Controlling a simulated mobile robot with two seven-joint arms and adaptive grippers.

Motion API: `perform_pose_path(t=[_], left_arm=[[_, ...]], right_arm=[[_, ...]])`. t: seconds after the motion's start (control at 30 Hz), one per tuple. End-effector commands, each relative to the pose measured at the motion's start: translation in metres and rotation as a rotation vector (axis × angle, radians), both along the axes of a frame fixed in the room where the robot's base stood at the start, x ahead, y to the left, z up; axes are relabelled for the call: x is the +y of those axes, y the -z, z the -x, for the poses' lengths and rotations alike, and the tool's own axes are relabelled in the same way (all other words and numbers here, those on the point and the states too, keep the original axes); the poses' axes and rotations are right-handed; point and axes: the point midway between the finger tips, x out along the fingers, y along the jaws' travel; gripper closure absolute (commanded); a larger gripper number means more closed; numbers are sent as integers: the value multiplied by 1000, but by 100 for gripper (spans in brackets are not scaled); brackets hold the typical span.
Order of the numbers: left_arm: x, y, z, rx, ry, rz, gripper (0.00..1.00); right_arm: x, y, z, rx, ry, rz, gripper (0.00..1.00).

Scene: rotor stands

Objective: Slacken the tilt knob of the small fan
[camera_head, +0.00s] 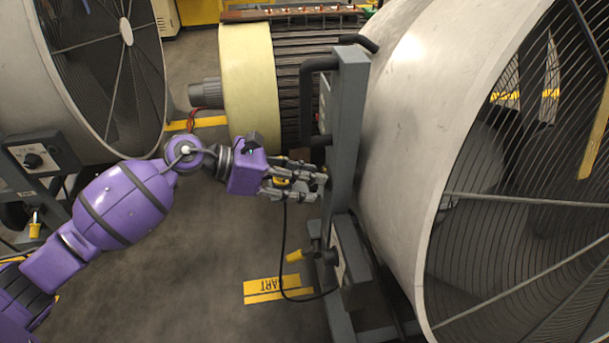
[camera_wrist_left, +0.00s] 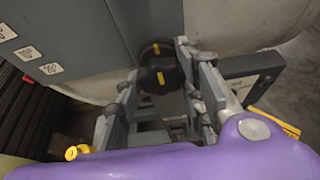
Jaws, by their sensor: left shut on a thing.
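My left gripper (camera_head: 316,184) reaches in from the left to the grey upright (camera_head: 345,140) of the stand under the right-hand fan (camera_head: 430,100). In the left wrist view, a round black knob with yellow marks (camera_wrist_left: 153,52) shows between the fingertips of the left gripper (camera_wrist_left: 158,68). The fingers are shut on this knob, one on each side. In the head view the gripper and the upright hide the knob. My right gripper is not in view.
A second fan (camera_head: 90,50) with a dark control box (camera_head: 45,152) stands at the left. A cream-banded rotor (camera_head: 250,85) lies behind the gripper. A black cable (camera_head: 283,250) hangs below it near a yellow lever (camera_head: 295,255). The floor between is clear.

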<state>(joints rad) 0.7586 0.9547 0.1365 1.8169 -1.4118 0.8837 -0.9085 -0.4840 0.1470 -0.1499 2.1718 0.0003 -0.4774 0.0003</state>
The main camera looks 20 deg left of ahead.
Motion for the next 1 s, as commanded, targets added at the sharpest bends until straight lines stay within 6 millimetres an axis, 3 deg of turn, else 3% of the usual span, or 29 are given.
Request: perform_pose_path(t=[0.37, 1.0], left_arm=[[5, -3, -6, 143, -12, 100, 90], [7, 4, -10, 640, -15, 440, 90]], right_arm=[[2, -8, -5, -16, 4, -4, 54], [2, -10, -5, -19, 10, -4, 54]])
